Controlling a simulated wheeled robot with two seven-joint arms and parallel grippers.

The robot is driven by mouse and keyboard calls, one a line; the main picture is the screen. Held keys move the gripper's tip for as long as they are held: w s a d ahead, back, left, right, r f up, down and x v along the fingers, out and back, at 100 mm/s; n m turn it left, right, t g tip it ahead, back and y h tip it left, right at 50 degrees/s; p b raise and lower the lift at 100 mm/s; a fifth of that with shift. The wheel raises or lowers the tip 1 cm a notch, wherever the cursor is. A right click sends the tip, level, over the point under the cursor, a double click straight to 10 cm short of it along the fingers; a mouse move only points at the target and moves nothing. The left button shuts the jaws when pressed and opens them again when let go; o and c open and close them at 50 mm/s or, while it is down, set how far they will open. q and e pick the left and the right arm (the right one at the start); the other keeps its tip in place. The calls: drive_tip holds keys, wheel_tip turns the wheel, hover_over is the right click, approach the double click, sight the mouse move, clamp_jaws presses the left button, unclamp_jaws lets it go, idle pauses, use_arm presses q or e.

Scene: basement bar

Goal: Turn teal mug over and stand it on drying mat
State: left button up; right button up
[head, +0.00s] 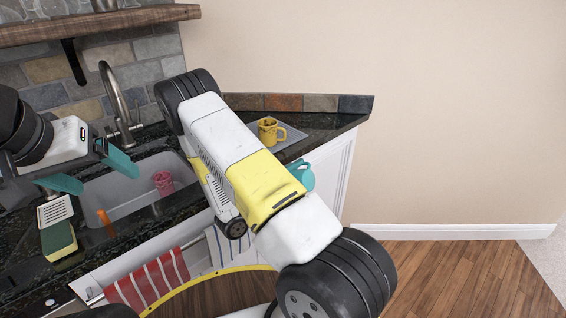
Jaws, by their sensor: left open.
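The teal mug (305,177) shows only in part, at the right side of my right arm, which covers the rest. It appears against the counter's front edge and the white cabinet; what supports it is hidden. My right gripper is hidden behind the arm, so I cannot see whether it holds the mug. The grey drying mat (294,132) lies on the counter, with a yellow mug (269,131) standing on it; my arm covers part of the mat. My left gripper (99,178) is open and empty near the left edge of the sink, far from the teal mug.
A faucet (118,105) stands behind. A sponge (58,240) lies front left. Towels (150,284) hang in front. A tiled ledge (290,103) borders the counter behind the mat.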

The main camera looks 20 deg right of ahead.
drive_tip(key=n+t, duration=0.1)
drive_tip(key=n, duration=0.2)
drive_tip(key=n+t, duration=0.1)
drive_tip(key=n, duration=0.2)
drive_tip(key=n+t, duration=0.1)
drive_tip(key=n, duration=0.2)
drive_tip(key=shift+s+d+f+t+h, duration=0.15)
drive_tip(key=shift+s+t+h, duration=0.15)
drive_tip(key=shift+t, duration=0.1)
drive_tip(key=n+t+y, duration=0.1)
drive_tip(key=n+t, duration=0.1)
drive_tip(key=n, duration=0.2)
drive_tip(key=n+t, duration=0.2)
drive_tip(key=n, duration=0.2)
drive_tip(key=shift+d+f+y, duration=0.1)
drive_tip(key=shift+d+y, duration=0.05)
drive_tip(key=shift+y, duration=0.25)
drive_tip(key=shift+s, duration=0.1)
